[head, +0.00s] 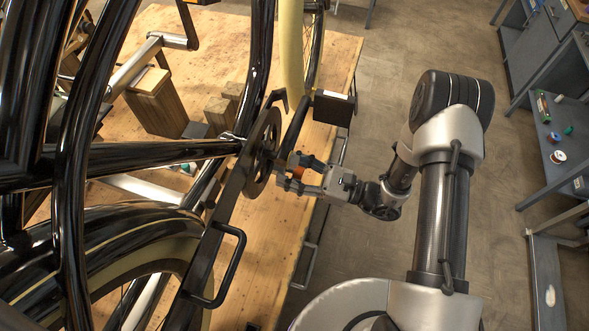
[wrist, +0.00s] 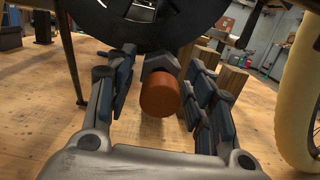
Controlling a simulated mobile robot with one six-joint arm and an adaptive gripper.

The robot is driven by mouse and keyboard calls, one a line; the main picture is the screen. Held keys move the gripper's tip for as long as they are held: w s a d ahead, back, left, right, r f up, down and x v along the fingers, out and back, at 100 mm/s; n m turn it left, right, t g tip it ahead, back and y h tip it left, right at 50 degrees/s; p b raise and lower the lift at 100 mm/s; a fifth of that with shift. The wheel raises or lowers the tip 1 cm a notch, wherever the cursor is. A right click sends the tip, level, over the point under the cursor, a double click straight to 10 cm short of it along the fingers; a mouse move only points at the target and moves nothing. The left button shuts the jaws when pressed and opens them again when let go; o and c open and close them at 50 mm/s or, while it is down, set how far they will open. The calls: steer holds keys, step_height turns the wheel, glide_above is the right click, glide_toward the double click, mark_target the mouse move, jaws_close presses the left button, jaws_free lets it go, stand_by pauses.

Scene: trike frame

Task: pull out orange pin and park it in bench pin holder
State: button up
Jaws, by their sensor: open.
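The orange pin (wrist: 160,97) shows in the wrist view as a short orange-brown cylinder with its round end toward me. It sits in a dark bracket under the large black wheel-like part of the trike. My gripper (wrist: 158,108) is open, with one finger on each side of the pin and a visible gap on both sides. In the head view the orange pin (head: 299,170) is a small spot between the fingers of my gripper (head: 290,174), beside the trike's crank. The bench pin holder cannot be made out in either view.
The black trike frame (head: 150,155) fills the left of the head view, close to my gripper. A wooden bench (head: 200,60) lies below, with wooden blocks (head: 157,100) on it. A grey side table (head: 560,140) with small items stands at right. Open floor lies between.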

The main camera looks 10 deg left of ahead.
steer(key=shift+a+r, duration=0.1)
steer(key=shift+a, duration=0.55)
steer(key=shift+c, duration=0.4)
stand_by(0.5)
jaws_close()
steer(key=o, duration=0.5)
jaws_free()
stand_by(0.3)
steer(key=d, duration=0.4)
steer(key=d+f, duration=0.1)
steer(key=d, duration=0.7)
steer(key=shift+s+f, duration=0.15)
steer(key=shift+s, duration=0.25)
